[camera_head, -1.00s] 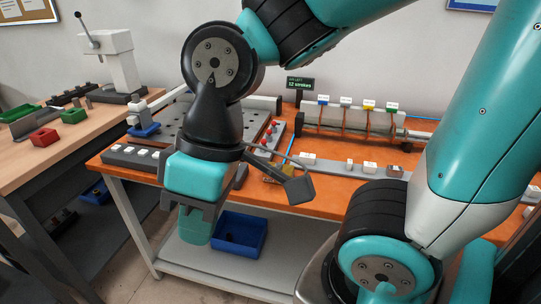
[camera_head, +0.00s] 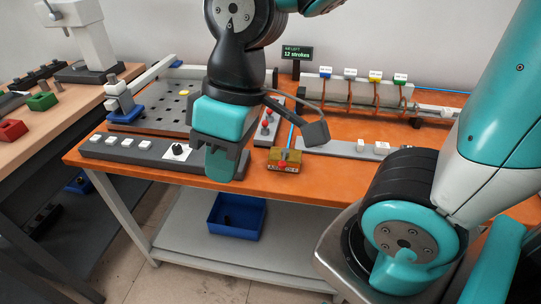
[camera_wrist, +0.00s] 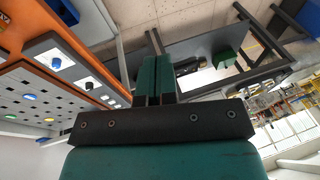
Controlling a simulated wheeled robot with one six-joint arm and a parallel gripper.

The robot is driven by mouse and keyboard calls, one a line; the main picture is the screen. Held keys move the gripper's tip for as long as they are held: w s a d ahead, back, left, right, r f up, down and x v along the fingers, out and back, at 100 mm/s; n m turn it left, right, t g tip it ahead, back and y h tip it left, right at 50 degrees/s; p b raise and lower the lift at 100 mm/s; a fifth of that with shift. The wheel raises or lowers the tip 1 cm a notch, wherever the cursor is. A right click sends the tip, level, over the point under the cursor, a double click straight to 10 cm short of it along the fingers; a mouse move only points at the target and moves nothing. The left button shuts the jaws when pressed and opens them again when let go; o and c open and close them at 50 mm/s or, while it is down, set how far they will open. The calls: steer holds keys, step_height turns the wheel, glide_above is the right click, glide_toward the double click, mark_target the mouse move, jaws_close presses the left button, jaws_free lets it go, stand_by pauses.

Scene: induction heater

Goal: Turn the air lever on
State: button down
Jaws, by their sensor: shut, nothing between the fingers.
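A brass-coloured valve block with a small red part (camera_head: 284,161), which looks like the air lever, sits at the front edge of the orange bench. How the lever is turned is too small to tell. My gripper (camera_head: 220,172) points down in front of the bench edge, left of the valve and apart from it. Its teal fingers are shut and empty. The fingers also show shut in the wrist view (camera_wrist: 155,78). The valve cannot be made out for certain in the wrist view.
A grey control strip (camera_head: 125,151) with white buttons and a black knob (camera_head: 178,151) lies beside my gripper. A display (camera_head: 296,54) reads about 12 strokes left. A grey rail (camera_head: 345,148) lies right of the valve. A blue bin (camera_head: 237,216) stands on the lower shelf.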

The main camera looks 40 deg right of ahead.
mark_target(284, 158)
steer(key=w+d+f+n+g+h, duration=0.1)
steer(key=w+d+f+h, duration=0.2)
steer(key=w+d, duration=0.4)
steer(key=w+d+f+n+g+h, duration=0.1)
steer(key=w+d+f+h, duration=0.2)
steer(key=w+d+f, duration=0.3)
steer(key=w+d, duration=0.1)
steer(key=w, duration=0.4)
steer(key=shift+d+f+g, duration=0.25)
steer(key=shift+f+g, duration=0.05)
steer(key=shift+f, duration=0.1)
steer(key=x, duration=1)
steer(key=shift+s+d+p, duration=0.1)
steer(key=shift+d+p, duration=0.1)
steer(key=shift+p, duration=0.1)
steer(key=shift+s+d+p, duration=0.3)
steer(key=shift+s+d, duration=0.55)
steer(key=shift+d, duration=0.1)
steer(key=shift+s+d+f, duration=0.1)
steer(key=shift+s+d, duration=0.25)
steer(key=shift+d, duration=0.05)
steer(key=shift+a+n, duration=0.1)
steer(key=shift+n, duration=0.2)
